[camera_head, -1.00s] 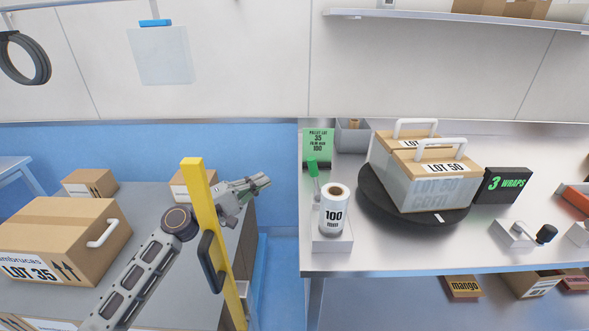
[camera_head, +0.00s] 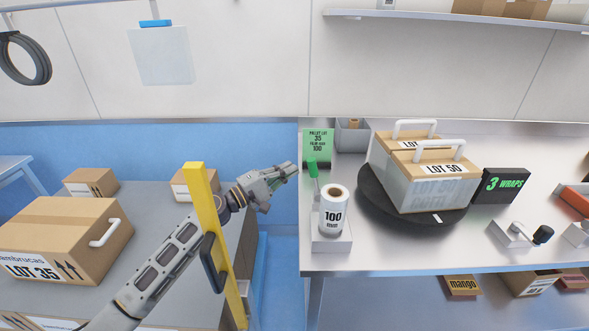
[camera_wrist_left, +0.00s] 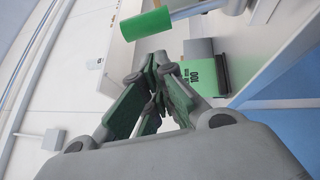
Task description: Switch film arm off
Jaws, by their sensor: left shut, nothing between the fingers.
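The film arm is a thin lever with a green grip (camera_head: 312,167), standing up behind the white film roll (camera_head: 333,212) marked 100. The green grip also shows large at the top of the left wrist view (camera_wrist_left: 147,24). My left gripper (camera_head: 291,170) is shut and empty, just left of the green grip and apart from it. In the left wrist view its fingers (camera_wrist_left: 152,88) come together below the grip. My right gripper is in neither view.
Boxes marked LOT 50 (camera_head: 432,182) sit on a black turntable (camera_head: 375,206). A green card (camera_head: 319,142) stands behind the lever. A yellow post (camera_head: 205,210) stands near my left arm. A crank (camera_head: 543,234) lies on the right of the bench.

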